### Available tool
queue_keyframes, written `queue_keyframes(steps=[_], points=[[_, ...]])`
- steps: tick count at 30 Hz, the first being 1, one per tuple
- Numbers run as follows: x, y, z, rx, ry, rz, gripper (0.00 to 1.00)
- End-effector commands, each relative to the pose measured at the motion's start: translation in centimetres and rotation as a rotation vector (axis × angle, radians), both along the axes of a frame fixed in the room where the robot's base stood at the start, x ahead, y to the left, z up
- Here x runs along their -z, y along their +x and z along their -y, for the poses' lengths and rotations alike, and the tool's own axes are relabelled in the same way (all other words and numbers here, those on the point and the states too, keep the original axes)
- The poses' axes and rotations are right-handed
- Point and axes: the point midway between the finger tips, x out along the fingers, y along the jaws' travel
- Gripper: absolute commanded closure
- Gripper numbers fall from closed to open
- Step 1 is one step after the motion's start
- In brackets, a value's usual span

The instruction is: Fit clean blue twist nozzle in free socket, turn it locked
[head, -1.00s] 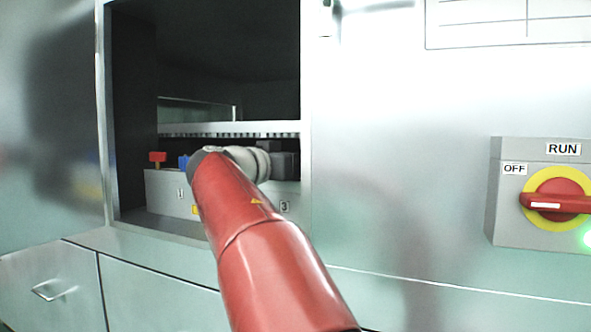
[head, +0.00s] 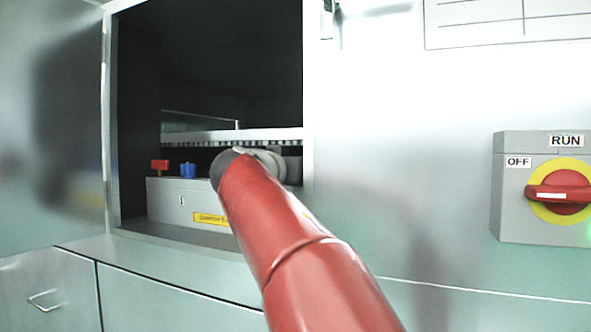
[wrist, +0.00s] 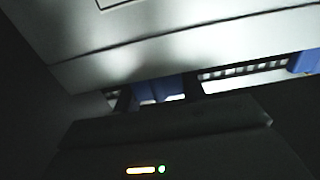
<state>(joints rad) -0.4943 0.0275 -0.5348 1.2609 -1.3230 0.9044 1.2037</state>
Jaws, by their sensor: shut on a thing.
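In the head view, a grey block (head: 168,208) stands inside the cabinet opening. A blue nozzle (head: 188,171) sits upright on its top near the left end. My red arm reaches in and hides the block's right part and my gripper. In the wrist view, my gripper (wrist: 158,92) is shut on a blue nozzle (wrist: 160,88), seen in part between its dark fingers. Another blue piece (wrist: 305,62) shows at the right edge. A pale grey surface fills the top of that view. I cannot see a free socket, nor whether the held nozzle touches one.
A red T-shaped piece (head: 159,165) stands on the block's left end. The opening's frame (head: 110,120) is close on the left, its wall (head: 345,200) on the right. A switch box (head: 545,205) with a red handle is at the far right. A yellow label (head: 210,219) marks the block.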

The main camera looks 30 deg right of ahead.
Motion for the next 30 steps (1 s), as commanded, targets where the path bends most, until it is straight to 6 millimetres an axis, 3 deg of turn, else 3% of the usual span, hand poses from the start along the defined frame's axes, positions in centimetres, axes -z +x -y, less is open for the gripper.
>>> queue_keyframes(steps=[2, 3, 9, 19, 30], points=[[0.0, 0.0, 0.0, 0.000, 0.000, 0.000, 0.81], [0.0, 0.0, 0.0, 0.001, 0.000, 0.000, 0.56], [0.0, 0.0, 0.0, 0.001, 0.000, 0.000, 0.33], [0.1, -0.4, -0.5, 0.000, 0.002, 0.001, 0.33], [0.2, -3.9, -5.1, -0.002, 0.001, 0.001, 0.33]])
